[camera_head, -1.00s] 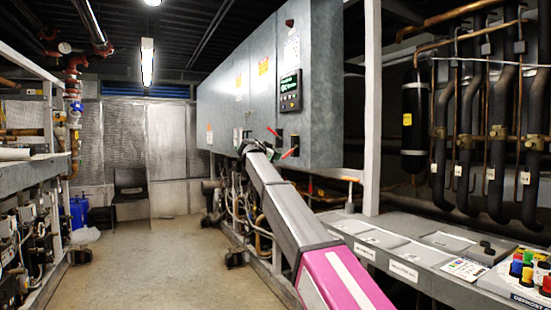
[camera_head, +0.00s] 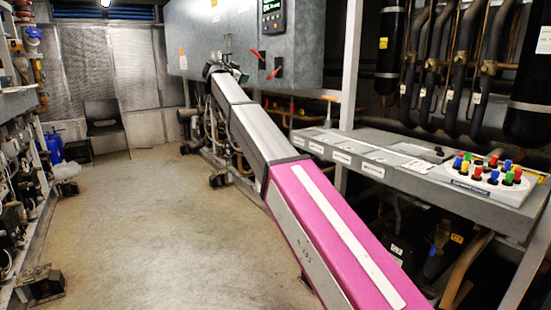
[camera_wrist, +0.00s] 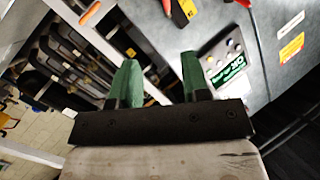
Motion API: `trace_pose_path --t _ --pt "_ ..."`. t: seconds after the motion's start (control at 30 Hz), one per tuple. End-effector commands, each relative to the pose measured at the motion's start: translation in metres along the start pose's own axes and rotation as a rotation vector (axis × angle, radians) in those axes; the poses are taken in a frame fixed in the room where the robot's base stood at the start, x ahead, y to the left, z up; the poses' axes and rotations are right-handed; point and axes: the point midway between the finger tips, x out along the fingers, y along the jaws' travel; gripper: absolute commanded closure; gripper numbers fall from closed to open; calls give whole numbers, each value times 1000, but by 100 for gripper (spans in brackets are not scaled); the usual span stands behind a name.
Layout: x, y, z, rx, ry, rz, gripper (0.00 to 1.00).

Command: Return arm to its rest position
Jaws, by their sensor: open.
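My arm stretches from the lower right of the head view toward the grey electrical cabinet (camera_head: 300,40). My gripper (camera_head: 228,70) is small at its far end there, by the cabinet's lower front, partly hidden by my wrist. In the wrist view my gripper (camera_wrist: 160,82) shows two green fingers spread apart, with nothing between them. Beyond the fingers are the cabinet face (camera_wrist: 275,18), a dark control panel with a lit green display (camera_wrist: 224,65), and a red-handled switch (camera_wrist: 182,10).
A grey ledge (camera_head: 395,176) with a board of coloured knobs (camera_head: 485,178) runs along the right, below black pipes (camera_head: 480,70). A white post (camera_head: 350,70) stands beside the cabinet. Machinery (camera_head: 20,200) lines the left. The floor (camera_head: 160,230) between is mostly clear.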

Motion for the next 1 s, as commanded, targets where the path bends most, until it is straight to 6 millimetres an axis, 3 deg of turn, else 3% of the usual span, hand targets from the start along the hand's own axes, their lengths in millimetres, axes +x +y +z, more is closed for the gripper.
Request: trace_pose_path --t 0.37,0.67,0.77,1.0 --pt "18 44 35 -76 -60 39 57" --pt "42 116 86 -195 -163 96 57" --pt "52 157 112 -255 -222 124 57" --pt "70 290 191 -444 -434 190 57"
